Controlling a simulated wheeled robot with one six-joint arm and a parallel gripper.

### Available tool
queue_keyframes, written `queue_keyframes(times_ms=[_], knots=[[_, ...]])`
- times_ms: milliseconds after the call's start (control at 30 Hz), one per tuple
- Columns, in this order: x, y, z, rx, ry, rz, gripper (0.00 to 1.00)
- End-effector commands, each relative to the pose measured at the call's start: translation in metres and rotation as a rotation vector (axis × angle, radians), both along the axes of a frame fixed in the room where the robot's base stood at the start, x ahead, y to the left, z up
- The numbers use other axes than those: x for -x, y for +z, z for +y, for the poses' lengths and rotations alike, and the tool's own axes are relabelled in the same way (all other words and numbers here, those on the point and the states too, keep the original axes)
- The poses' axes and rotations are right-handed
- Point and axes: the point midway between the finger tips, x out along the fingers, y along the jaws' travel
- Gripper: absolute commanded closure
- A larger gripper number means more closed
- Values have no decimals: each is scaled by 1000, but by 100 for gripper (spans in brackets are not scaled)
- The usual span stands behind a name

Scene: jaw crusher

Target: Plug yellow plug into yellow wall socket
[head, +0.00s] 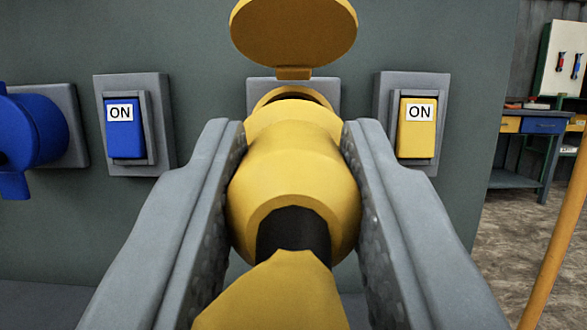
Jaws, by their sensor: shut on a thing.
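My gripper (293,190) is shut on the yellow plug (290,165), with one grey finger on each side of its body. A black cable end and a yellow piece show at the plug's near end. The plug points at the yellow wall socket (293,93) straight ahead. The socket's round yellow lid (294,28) is flipped up and open. The plug's far end overlaps the socket opening and hides most of it. I cannot tell how deep the plug sits in it.
A yellow switch (417,128) marked ON is right of the socket. A blue switch (125,130) marked ON and a blue socket (35,130) are to the left. A yellow pole (560,235) stands at the right edge. A workbench (525,128) is behind it.

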Motion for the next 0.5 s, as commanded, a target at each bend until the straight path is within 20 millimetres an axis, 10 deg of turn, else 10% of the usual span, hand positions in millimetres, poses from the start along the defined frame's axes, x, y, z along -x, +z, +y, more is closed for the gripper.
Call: queue_keyframes(times_ms=[500], knots=[[-40,-1,0,0,0,1,100]])
